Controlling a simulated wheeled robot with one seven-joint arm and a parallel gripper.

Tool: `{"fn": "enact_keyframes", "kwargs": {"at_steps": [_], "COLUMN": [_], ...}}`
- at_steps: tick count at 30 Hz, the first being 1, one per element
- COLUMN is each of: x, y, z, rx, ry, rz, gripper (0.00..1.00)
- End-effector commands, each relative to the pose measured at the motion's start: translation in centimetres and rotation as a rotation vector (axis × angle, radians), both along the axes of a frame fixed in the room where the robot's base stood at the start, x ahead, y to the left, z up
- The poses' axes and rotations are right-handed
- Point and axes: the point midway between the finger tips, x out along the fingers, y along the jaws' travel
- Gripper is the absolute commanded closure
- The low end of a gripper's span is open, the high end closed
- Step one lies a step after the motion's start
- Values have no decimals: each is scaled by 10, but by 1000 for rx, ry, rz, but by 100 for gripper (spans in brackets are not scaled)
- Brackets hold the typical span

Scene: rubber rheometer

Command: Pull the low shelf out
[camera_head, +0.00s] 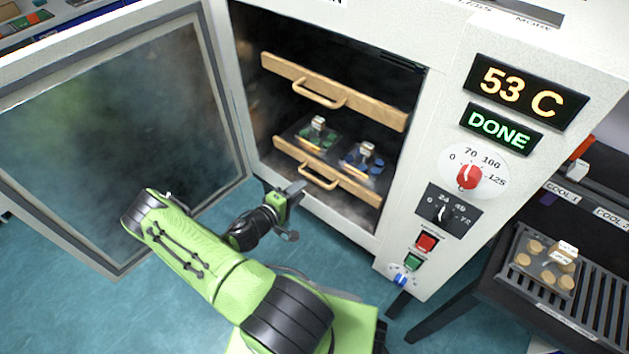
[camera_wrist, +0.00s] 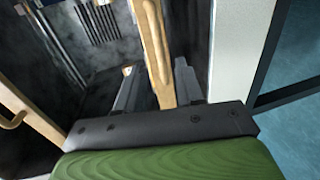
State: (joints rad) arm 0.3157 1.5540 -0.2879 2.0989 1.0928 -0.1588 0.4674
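The low shelf has a wooden front board (camera_head: 346,184) with a wooden handle (camera_head: 318,178), inside the open oven. It looks level with the oven opening. Small samples on dark plates (camera_head: 362,160) sit on it. My gripper (camera_head: 297,188) is just left of the handle, in front of the board's left part. In the wrist view my gripper (camera_wrist: 158,66) has its two fingers apart, one on each side of a wooden board (camera_wrist: 153,40), which appears to be the low shelf's front. A gap shows at the right finger. Whether the fingers touch the wood is unclear.
The upper shelf (camera_head: 375,107) with its own handle (camera_head: 320,94) is above. The oven door (camera_head: 110,130) stands open at the left. The oven display (camera_head: 500,131) reads DONE and 53 C. A rack table (camera_head: 590,300) with a sample tray stands at the right.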

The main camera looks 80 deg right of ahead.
Motion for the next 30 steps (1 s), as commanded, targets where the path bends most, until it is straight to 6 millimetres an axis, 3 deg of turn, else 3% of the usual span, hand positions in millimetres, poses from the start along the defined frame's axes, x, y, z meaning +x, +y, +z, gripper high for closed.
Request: {"fn": "enact_keyframes", "kwargs": {"at_steps": [3,9,20,27,30], "x": [-14,-28,-31,-31,-31], "y": [-28,-62,-72,-72,-72], "z": [-9,-16,-17,-17,-17], "rx": [-2,0,2,2,1], "ry": [-1,-2,1,1,1], "rz": [-6,-3,0,0,-1], "gripper": [63,63,63,98,100]}}
